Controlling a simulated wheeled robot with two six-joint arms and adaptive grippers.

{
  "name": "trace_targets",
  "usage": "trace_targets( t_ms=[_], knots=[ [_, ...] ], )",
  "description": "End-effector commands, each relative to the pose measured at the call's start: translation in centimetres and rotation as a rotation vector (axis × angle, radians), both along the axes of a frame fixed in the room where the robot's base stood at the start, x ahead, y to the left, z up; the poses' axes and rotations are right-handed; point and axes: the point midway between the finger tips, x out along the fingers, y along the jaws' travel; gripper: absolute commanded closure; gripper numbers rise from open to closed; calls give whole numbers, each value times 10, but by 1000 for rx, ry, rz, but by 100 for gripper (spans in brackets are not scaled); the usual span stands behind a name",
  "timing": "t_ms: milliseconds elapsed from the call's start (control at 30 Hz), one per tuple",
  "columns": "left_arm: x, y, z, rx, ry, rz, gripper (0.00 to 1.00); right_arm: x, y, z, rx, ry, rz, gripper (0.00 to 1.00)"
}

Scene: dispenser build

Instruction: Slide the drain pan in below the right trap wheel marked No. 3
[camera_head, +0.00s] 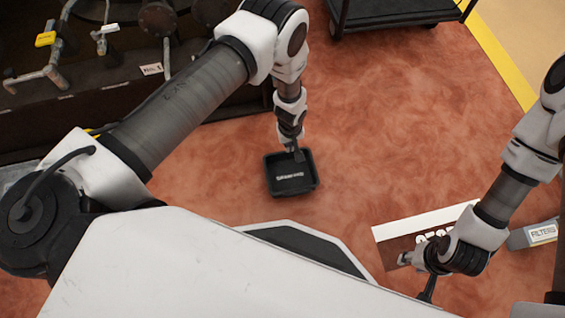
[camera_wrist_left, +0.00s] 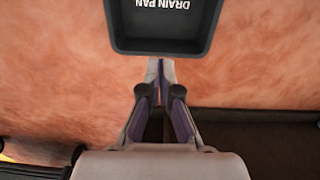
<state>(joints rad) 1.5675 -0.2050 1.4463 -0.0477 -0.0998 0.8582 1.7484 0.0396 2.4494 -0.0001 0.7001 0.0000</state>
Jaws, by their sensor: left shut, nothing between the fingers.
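The drain pan (camera_head: 292,188) is a black, square, open tray lying on the reddish floor, with white lettering inside. It also fills the top middle of the left wrist view (camera_wrist_left: 160,46), its label upside down. My left gripper (camera_head: 298,157) is shut and empty, its fingertips (camera_wrist_left: 160,66) at the pan's edge; whether they touch it I cannot tell. My right gripper (camera_head: 412,272) is low at the right, away from the pan; its jaw state is unclear. Dark round trap wheels (camera_head: 157,18) show at the upper left, partly cut off; I cannot make out a No. 3 mark.
A dark bench with pipes (camera_head: 60,118) stands at the left, with a white tag (camera_head: 151,69) on it. A dark cart (camera_head: 395,14) is at the top. A white-and-brown sign (camera_head: 395,232) and a grey FILTERS box (camera_head: 540,233) lie at the right. Floor right of the pan is clear.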

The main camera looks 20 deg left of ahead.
Motion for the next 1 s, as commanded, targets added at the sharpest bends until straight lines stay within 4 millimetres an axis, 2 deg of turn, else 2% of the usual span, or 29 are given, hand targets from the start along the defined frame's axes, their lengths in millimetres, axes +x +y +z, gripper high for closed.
trace_targets(
  t_ms=[33, 100, 267, 333, 767, 800, 1000],
  knots=[
    [-7, -3, -33, 0, 11, -7, 100, 0, 0, -29, 0, 0, -1, 60],
    [-11, -4, -43, 0, 17, -11, 100, 0, 0, -36, 0, -1, -1, 60],
    [-13, -4, -49, 1, 22, -12, 100, 1, 0, -38, 0, -2, -1, 60],
    [-14, -4, -59, 0, 23, -12, 100, 1, 0, -44, 0, -2, -1, 60],
    [-15, -4, -151, 0, 23, -11, 100, 0, 0, -99, 0, -1, 0, 60],
    [-3, 3, -143, 1, 16, -6, 100, 0, 0, -96, 0, -1, 0, 60],
    [16, 17, -142, 2, 21, -10, 100, 1, 0, -104, 0, -2, -2, 60]
  ],
)
